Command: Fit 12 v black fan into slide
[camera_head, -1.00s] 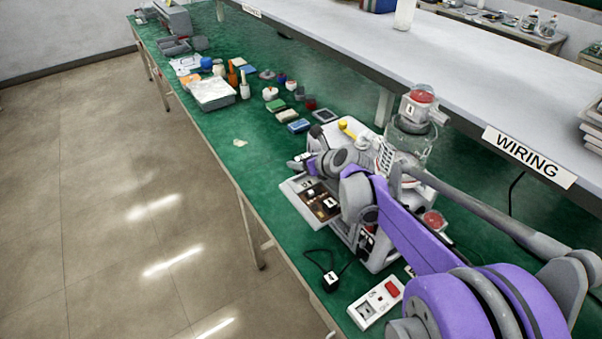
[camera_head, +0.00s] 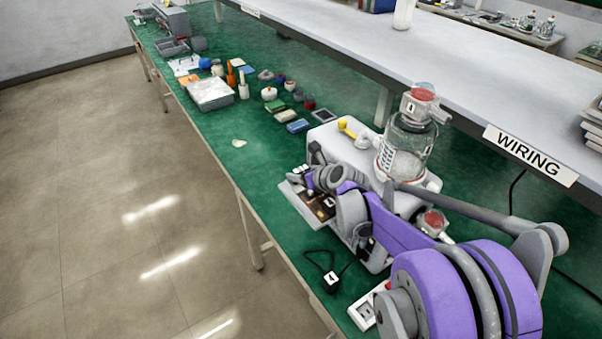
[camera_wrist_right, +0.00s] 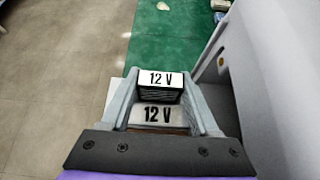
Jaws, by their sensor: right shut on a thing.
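The black fan with a white 12 V label (camera_wrist_right: 160,80) is held between the fingers of my right gripper (camera_wrist_right: 158,92) in the right wrist view. A second 12 V label (camera_wrist_right: 157,115) lies on a light surface just below and nearer, still between the fingers. Whether the fan touches that surface cannot be told. In the head view my right gripper (camera_head: 301,174) is over the pulled-out slide (camera_head: 289,191) at the front of the white pump machine (camera_head: 324,135). My wrist and purple arm hide much of the slide. My left gripper is not in view.
A glass canister (camera_head: 408,150) with a red-topped lid stands on the machine. A black corded plug (camera_head: 331,281) and a white switch box (camera_head: 362,314) lie in front. Blocks, bottles and trays are farther along the green bench. The WIRING shelf (camera_head: 490,105) overhangs it.

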